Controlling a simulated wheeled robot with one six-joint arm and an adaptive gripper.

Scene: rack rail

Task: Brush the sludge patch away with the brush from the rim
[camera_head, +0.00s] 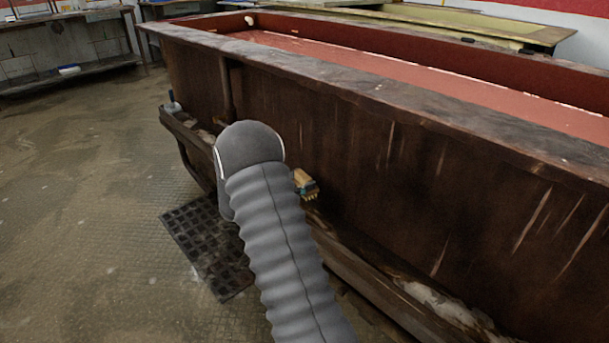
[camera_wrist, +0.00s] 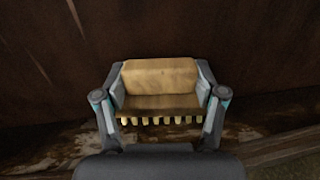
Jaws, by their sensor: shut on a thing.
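The brush (camera_wrist: 158,76) is a tan block with a row of short pale bristles along its lower edge in the wrist view. My gripper (camera_wrist: 160,90) is shut on it, one finger at each end. In the head view the brush (camera_head: 304,180) shows just right of my grey arm, close to the tank's brown side wall and above the low ledge. Most of my gripper is hidden behind the arm there. In the wrist view, brown and pale stains (camera_wrist: 75,140) lie on the ledge below the brush; I cannot tell which is the sludge patch.
The long rusty tank (camera_head: 370,150) has a broad worn rim (camera_head: 330,68) and a red inside. A low ledge (camera_head: 360,270) runs along its foot, with whitish debris (camera_head: 440,300) at right. A dark grid mat (camera_head: 205,240) lies on the floor. The floor at left is open.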

